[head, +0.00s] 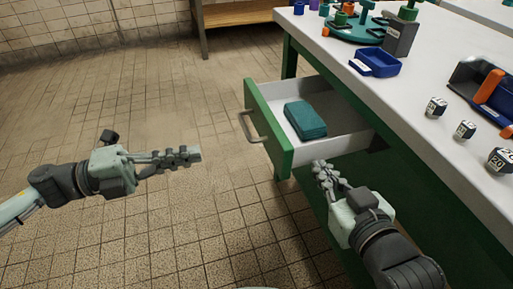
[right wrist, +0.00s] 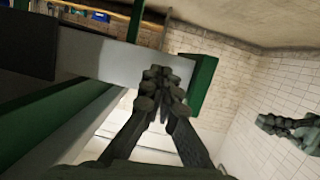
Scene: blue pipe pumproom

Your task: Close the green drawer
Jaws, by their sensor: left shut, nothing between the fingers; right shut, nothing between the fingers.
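The green drawer (head: 268,129) stands pulled out from the green workbench in the head view, with a metal handle (head: 250,126) on its front. A teal box (head: 305,119) lies inside it. My left gripper (head: 195,155) is shut and empty, out in front of the drawer and apart from the handle. My right gripper (head: 319,166) is shut and empty beside the drawer's near side wall, close behind its front panel. The right wrist view shows the right fingers (right wrist: 165,75) in front of the pale side wall and the green front panel (right wrist: 203,84). I cannot tell whether they touch.
The white benchtop (head: 420,100) holds a blue tray (head: 376,62), several numbered dice, a dark blue bin with an orange item (head: 489,86), and a green round stand (head: 357,28). A wooden shelf (head: 238,14) stands at the back. The tiled floor at left is clear.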

